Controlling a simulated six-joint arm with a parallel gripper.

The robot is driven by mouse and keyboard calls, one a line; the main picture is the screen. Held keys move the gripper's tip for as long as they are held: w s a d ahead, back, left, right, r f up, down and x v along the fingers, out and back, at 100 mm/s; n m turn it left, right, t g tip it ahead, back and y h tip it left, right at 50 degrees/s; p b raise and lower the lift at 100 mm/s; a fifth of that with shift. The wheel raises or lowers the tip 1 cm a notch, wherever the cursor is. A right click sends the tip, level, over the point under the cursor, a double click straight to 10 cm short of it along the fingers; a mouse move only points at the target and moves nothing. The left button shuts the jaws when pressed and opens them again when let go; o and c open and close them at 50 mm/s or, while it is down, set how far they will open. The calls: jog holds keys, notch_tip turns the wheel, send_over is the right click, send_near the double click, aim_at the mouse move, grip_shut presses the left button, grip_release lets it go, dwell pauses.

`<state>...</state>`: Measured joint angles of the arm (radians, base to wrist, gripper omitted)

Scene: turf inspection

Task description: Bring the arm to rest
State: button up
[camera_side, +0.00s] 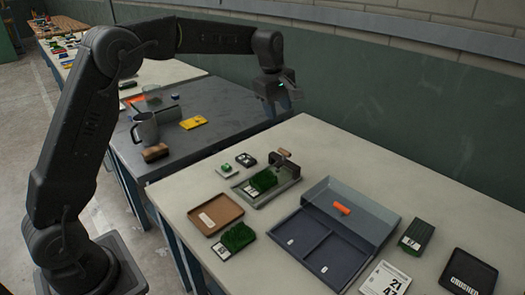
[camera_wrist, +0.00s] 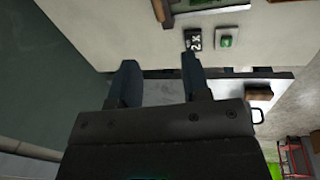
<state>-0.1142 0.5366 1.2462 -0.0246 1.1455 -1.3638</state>
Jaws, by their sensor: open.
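My gripper (camera_side: 283,98) hangs at the end of my raised arm, above the back edge where the pale table (camera_side: 165,196) meets the grey table. In the wrist view, its two dark fingers (camera_wrist: 160,78) stand apart with nothing between them. It touches nothing that I can see.
The pale table holds a tray with a turf piece (camera_side: 264,180), a brown tray (camera_side: 215,214), a blue-grey divided box (camera_side: 310,250) and a black CRUSHED tray (camera_side: 468,272). A mug (camera_side: 145,131) stands on the grey table. A green wall (camera_side: 400,110) runs behind.

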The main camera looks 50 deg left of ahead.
jog(key=s+d+r+m+t, duration=0.1)
jog(key=s+d+r+m, duration=0.2)
jog(key=s+r+m, duration=0.45)
jog(key=s+d+f+m, duration=0.1)
jog(key=s+f+m, duration=0.1)
jog(key=s, duration=0.7)
jog(key=s+d+f+m+t, duration=0.1)
jog(key=s+m, duration=0.3)
jog(key=s, duration=0.5)
jog(key=s+d+f+m+t, duration=0.1)
jog(key=s+f+m, duration=0.1)
jog(key=s, duration=0.6)
jog(key=shift+s+f+m, duration=0.35)
jog(key=shift+s+m, duration=0.05)
jog(key=shift+m, duration=0.35)
jog(key=shift+w+a, duration=0.1)
